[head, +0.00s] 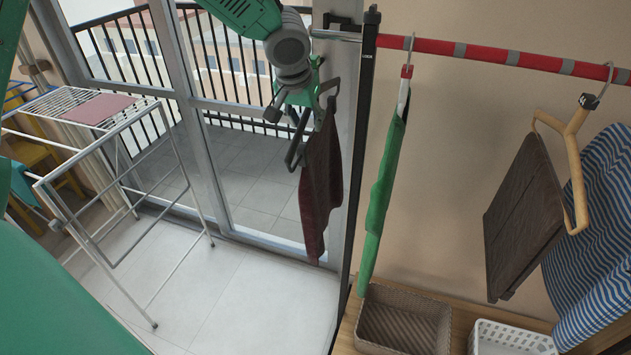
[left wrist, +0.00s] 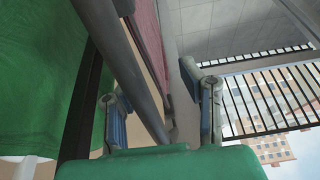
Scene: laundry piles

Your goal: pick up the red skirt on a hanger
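The red skirt (head: 321,185) hangs as a dark maroon cloth from a dark hanger (head: 293,150) beside the black rail post in the head view. My left gripper (head: 296,98) is at the top of this hanger, left of the post, with its fingers apart. In the left wrist view, a dark bar (left wrist: 135,75) crosses between the spread fingers (left wrist: 160,110). A strip of the skirt (left wrist: 150,40) shows behind that bar. The gripper hides the hanger's hook, so I cannot tell what it hangs on. My right gripper is not in view.
A red striped rail (head: 490,54) carries a green garment (head: 383,195) and a brown garment (head: 522,215); a blue striped one (head: 600,220) hangs at right. Baskets (head: 400,320) stand below. A white drying rack (head: 125,170) stands left. Floor between rack and post is clear.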

